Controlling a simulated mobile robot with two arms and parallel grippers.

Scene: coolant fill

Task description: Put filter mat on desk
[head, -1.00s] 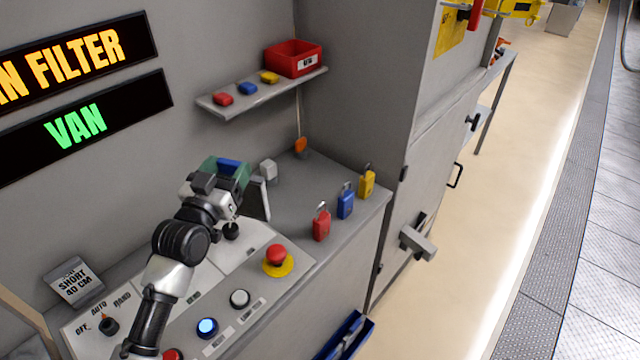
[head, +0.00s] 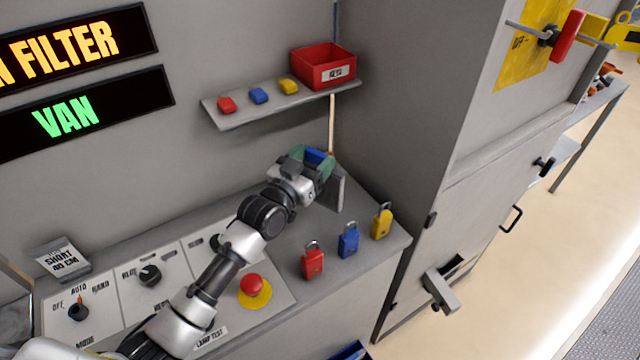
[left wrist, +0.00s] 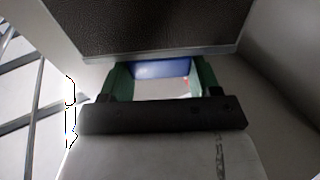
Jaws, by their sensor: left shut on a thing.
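My left gripper (head: 318,170) has green fingers and is shut on the filter mat (head: 337,190), a thin grey-edged panel on its right side. A blue part shows between the fingers. In the left wrist view the mat (left wrist: 150,25) is a dark, textured panel with a light edge, just beyond the fingers (left wrist: 160,80). The gripper and mat are over the back of the grey desk (head: 285,262), behind the padlocks. I cannot tell whether the mat's lower edge touches the desk. My right gripper is out of view.
Red (head: 313,260), blue (head: 348,240) and yellow (head: 382,221) padlocks stand along the desk's right front. A control panel with a red emergency button (head: 252,286) lies left. A shelf (head: 240,115) with a red box (head: 322,66) hangs above. Bare desk lies between padlocks and wall.

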